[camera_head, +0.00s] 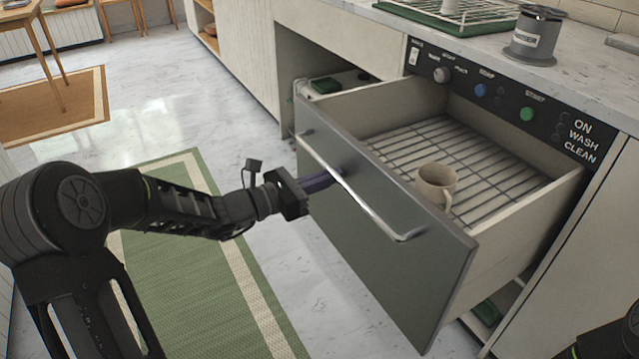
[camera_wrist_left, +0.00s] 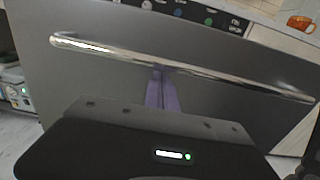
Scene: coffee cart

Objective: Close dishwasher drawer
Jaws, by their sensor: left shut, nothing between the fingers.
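The dishwasher drawer (camera_head: 385,235) is pulled out, with a grey front panel and a long chrome handle (camera_head: 352,190). A beige mug (camera_head: 436,184) stands on the wire rack (camera_head: 480,150) inside it. My left gripper (camera_head: 330,180) is shut and empty, its purple fingers pointing at the drawer front by the handle. In the left wrist view the fingers (camera_wrist_left: 162,92) reach up to just under the chrome handle (camera_wrist_left: 180,66); I cannot tell if they touch the grey front panel (camera_wrist_left: 100,75). At the lower right of the head view only a dark bit of my right arm shows.
The control panel (camera_head: 500,95) with coloured buttons is behind the drawer, under the marble counter (camera_head: 400,25). A grey container (camera_head: 536,38) and a green tray with a rack (camera_head: 440,15) stand on the counter. A green rug (camera_head: 200,280) lies on the floor left of the drawer.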

